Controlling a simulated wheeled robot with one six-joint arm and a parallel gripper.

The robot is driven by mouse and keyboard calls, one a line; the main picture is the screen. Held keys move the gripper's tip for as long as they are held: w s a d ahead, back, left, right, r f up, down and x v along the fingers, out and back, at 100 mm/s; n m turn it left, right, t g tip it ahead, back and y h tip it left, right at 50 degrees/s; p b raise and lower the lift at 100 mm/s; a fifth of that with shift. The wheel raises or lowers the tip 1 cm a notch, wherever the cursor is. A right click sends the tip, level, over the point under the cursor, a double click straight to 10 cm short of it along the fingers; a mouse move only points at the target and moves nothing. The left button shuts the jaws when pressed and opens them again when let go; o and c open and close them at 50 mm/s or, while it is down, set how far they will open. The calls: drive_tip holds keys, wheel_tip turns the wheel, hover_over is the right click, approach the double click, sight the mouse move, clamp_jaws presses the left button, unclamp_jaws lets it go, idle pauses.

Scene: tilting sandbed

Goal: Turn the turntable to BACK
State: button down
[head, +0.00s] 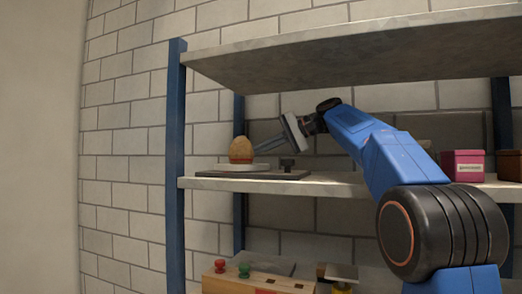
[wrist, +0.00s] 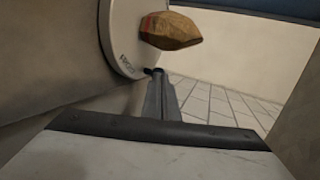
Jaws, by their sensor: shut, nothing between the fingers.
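The turntable is a white disc (head: 262,166) on a dark flat base (head: 246,174) at the left end of the middle shelf. A brown, egg-shaped object (head: 241,150) stands on it. In the wrist view the disc (wrist: 118,38) is at upper left, with small dark lettering near its rim that I cannot read, and the brown object (wrist: 172,30) is on it. My gripper (head: 258,151) is shut and empty, reaching down and left to the disc. In the wrist view its fingertips (wrist: 154,72) are at the disc's rim; I cannot tell whether they touch.
A small dark post (head: 287,163) stands on the base's right part. A pink box (head: 462,166) and a brown box (head: 509,165) are farther right on the shelf. The upper shelf (head: 350,50) hangs above my arm. A blue upright (head: 176,160) bounds the left end.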

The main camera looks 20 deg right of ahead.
drive_tip(key=shift+w+a, duration=0.25)
drive_tip(key=shift+w, duration=0.1)
drive_tip(key=shift+w+a, duration=1.3)
drive_tip(key=shift+a, duration=0.5)
drive_tip(key=v, duration=1.7)
drive_tip(key=shift+s, duration=0.2)
